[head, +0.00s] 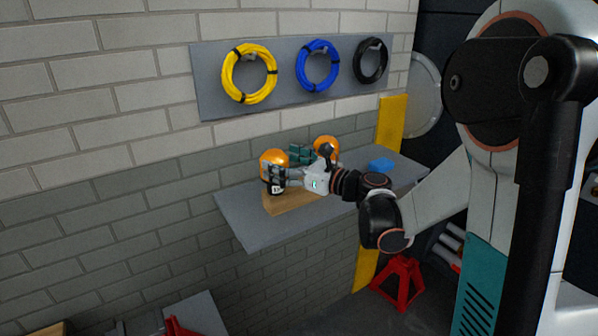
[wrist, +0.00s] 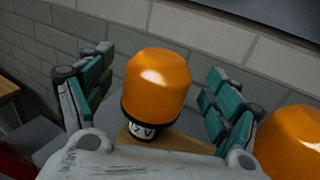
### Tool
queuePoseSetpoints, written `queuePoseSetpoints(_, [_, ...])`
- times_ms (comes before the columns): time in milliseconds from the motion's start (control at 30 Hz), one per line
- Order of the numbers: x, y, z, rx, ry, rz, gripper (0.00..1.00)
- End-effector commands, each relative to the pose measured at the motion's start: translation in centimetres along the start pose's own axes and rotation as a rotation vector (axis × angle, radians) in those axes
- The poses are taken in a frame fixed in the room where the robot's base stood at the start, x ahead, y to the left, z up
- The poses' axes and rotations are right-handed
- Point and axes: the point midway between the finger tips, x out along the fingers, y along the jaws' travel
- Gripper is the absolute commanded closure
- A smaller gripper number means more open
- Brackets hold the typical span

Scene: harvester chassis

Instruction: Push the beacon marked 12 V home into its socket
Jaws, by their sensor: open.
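An orange-domed beacon with a black collar and a "12 V" label (wrist: 157,90) stands between my open fingers in the wrist view, apart from both. In the head view this beacon (head: 273,158) is at the left end of a wooden block (head: 290,203) on a grey shelf. My gripper (wrist: 157,100) is open around it, with teal finger pads on each side; in the head view my gripper (head: 283,172) covers part of it. The beacon's lower end and the socket are hidden. A second orange beacon (wrist: 292,140) is at the right of the wrist view, and also in the head view (head: 326,144).
The grey shelf (head: 240,222) is fixed to a brick wall. A blue object (head: 380,165) lies on its right part. Yellow (head: 240,88), blue (head: 306,82) and black (head: 362,72) cable coils hang on a panel above. A red stand (head: 398,283) is on the floor below.

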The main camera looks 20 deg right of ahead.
Motion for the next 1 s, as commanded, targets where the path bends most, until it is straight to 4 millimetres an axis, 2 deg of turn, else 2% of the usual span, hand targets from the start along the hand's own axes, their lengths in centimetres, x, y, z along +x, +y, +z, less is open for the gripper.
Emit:
queuePoseSetpoints(100, [1.6,0.1,-0.1,0.0,0.0,0.002,0.17])
queuePoseSetpoints(233, [2.6,0.1,-0.1,-0.001,0.0,0.001,0.17])
queuePoseSetpoints(600, [3.1,0.0,0.0,-0.001,0.0,0.0,0.17])
queuePoseSetpoints(633, [3.1,0.0,0.0,-0.001,0.0,0.0,0.2])
queuePoseSetpoints(667, [3.1,0.0,0.0,-0.001,0.0,0.0,0.27])
queuePoseSetpoints(900, [3.1,0.0,0.0,-0.001,0.0,0.0,0.81])
queuePoseSetpoints(1000, [3.1,0.0,0.1,0.0,-0.001,0.0,0.81])
